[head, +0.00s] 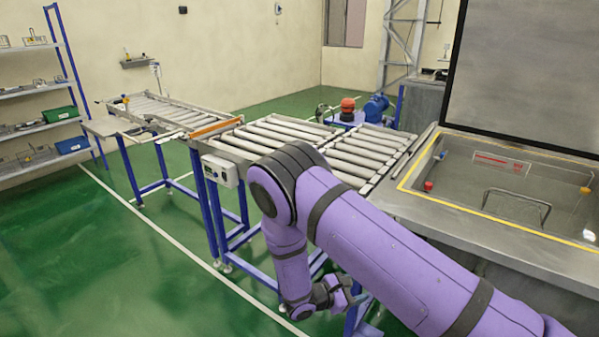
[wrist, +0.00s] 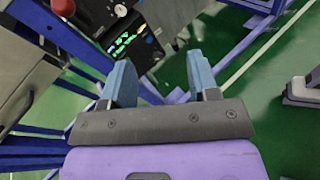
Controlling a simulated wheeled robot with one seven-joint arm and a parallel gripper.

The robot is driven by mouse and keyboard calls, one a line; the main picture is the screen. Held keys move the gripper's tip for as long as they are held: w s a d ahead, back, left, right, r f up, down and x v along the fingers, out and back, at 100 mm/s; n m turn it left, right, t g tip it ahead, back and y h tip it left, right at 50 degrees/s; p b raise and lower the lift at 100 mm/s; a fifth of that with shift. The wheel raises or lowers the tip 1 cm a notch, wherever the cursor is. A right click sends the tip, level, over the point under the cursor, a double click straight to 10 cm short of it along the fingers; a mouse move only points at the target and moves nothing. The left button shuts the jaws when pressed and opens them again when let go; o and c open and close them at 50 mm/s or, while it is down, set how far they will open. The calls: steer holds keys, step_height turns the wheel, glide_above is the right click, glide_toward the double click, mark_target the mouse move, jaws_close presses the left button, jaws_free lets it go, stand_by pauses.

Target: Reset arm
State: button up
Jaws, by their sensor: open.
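My purple arm reaches forward from the lower right in the head view and bends down at its elbow. My gripper (head: 342,296) hangs low in front of the conveyor frame, near its blue legs. In the wrist view my gripper (wrist: 162,82) shows two blue fingers standing apart with nothing between them. Beyond the fingers there is a dark control panel (wrist: 125,42) with a green-lit display and a red knob. No contact between the fingers and the panel shows.
A roller conveyor (head: 212,128) on blue legs runs behind my arm. A metal tank (head: 440,205) with a yellow-edged opening and raised dark lid (head: 520,75) stands at the right. Shelves (head: 40,88) stand at the far left. The green floor (head: 120,270) at the left is clear.

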steer(key=s+d+r+m+g+y, duration=0.2)
steer(key=d+r+m, duration=0.15)
steer(key=r, duration=0.75)
steer(key=s+d+r+m+g+y, duration=0.1)
steer(key=d+r+m+g+y, duration=0.3)
steer(key=r, duration=0.6)
steer(key=s+d+r+m+g+y, duration=0.15)
steer(key=r+m, duration=0.35)
steer(key=r, duration=0.6)
steer(key=s+d+r+m+t+y, duration=0.2)
steer(key=s+r+m+t+y, duration=0.1)
steer(key=s+r, duration=0.6)
steer(key=s+d+r+m+t+y, duration=0.3)
steer(key=s+r, duration=0.5)
steer(key=s, duration=0.5)
steer(key=shift+s+d+r+m+t+y, duration=0.2)
steer(key=shift+s+r+m+t+y, duration=0.2)
steer(key=shift+m+y, duration=0.2)
steer(key=shift+w, duration=0.1)
